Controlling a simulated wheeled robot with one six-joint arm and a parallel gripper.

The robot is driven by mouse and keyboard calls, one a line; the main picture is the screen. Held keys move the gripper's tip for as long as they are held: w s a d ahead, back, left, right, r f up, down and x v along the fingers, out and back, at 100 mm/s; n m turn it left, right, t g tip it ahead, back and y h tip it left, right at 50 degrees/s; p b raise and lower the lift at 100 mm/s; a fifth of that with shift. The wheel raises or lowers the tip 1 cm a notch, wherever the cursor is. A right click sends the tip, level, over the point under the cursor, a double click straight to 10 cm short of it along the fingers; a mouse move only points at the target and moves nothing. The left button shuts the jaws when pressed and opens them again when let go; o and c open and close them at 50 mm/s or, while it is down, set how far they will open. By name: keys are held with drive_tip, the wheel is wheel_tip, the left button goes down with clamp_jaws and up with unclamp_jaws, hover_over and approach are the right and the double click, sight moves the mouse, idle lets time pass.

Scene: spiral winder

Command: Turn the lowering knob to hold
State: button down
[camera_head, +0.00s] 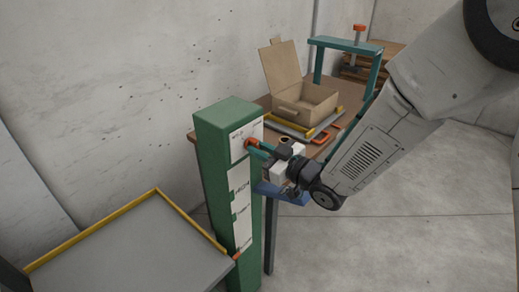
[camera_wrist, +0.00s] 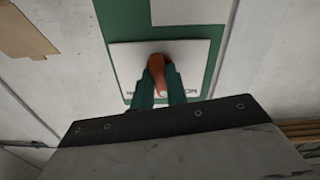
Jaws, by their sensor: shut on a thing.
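The lowering knob appears as an orange knob (camera_wrist: 160,76) on a white plate (camera_wrist: 196,60) on the green panel. In the wrist view my gripper (camera_wrist: 159,88) has its two teal fingers closed around the knob from either side. In the head view the gripper (camera_head: 256,147) reaches the upper plate (camera_head: 238,138) on the green post (camera_head: 228,112), and a bit of orange knob (camera_head: 248,143) shows at the fingertips. Lettering along the lower edge of the plate is partly covered by the fingers, so I cannot read which mark the knob points to.
More white plates (camera_head: 240,190) run down the post. A grey tray table (camera_head: 130,250) with yellow edges stands at the left. Behind my arm, a brown table (camera_head: 268,104) holds an open cardboard box (camera_head: 305,101) and a teal frame (camera_head: 345,45). Open floor lies at the right.

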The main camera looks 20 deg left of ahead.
drive_tip(key=n, duration=0.5)
drive_tip(key=shift+n, duration=0.4)
idle(0.4)
drive_tip(key=c, duration=1.4)
unclamp_jaws()
drive_tip(key=v, duration=0.8)
drive_tip(key=shift+w, duration=0.1)
